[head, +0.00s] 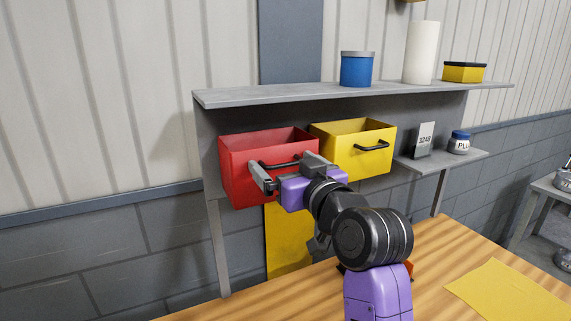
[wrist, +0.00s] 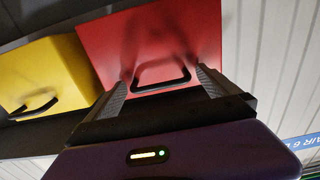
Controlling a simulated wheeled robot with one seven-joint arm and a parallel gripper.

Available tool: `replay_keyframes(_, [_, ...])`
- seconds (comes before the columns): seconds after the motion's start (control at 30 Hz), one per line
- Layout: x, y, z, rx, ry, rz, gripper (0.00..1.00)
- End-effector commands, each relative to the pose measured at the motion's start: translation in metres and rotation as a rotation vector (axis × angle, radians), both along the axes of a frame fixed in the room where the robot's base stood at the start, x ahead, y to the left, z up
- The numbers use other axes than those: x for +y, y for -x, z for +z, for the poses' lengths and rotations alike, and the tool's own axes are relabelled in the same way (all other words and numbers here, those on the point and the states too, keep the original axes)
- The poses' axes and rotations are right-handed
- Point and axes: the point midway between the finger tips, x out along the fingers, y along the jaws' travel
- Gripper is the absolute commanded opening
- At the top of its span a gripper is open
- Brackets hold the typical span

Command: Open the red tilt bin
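The red tilt bin (head: 240,158) hangs under the grey shelf in the head view, its upper opening showing and its front standing out from the panel. It also fills the upper middle of the wrist view (wrist: 150,38). Its black handle (head: 279,164) is on the front face. My gripper (head: 282,163) is in front of that face with its fingers spread. In the wrist view the handle (wrist: 160,73) lies between the two fingertips (wrist: 164,78), with gaps visible at the sides. My gripper hides the lower right of the red front.
A yellow bin (head: 345,156) with a black handle is close on the right. The shelf (head: 300,93) above holds a blue tin (head: 357,70), a white roll (head: 421,52) and a yellow box (head: 464,72). A wooden table (head: 430,252) with a yellow sheet (head: 510,295) is in front.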

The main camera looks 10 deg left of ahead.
Motion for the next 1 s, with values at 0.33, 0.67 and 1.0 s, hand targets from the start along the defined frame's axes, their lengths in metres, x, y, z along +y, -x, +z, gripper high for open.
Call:
replay_keyframes(0.33, [0.0,0.0,0.0,0.001,0.001,0.0,0.31])
replay_keyframes(0.67, [-0.001,0.001,-0.004,-0.009,-0.005,0.0,0.09])
replay_keyframes(1.0, [-0.007,0.01,-0.016,-0.108,-0.072,-0.001,0.09])
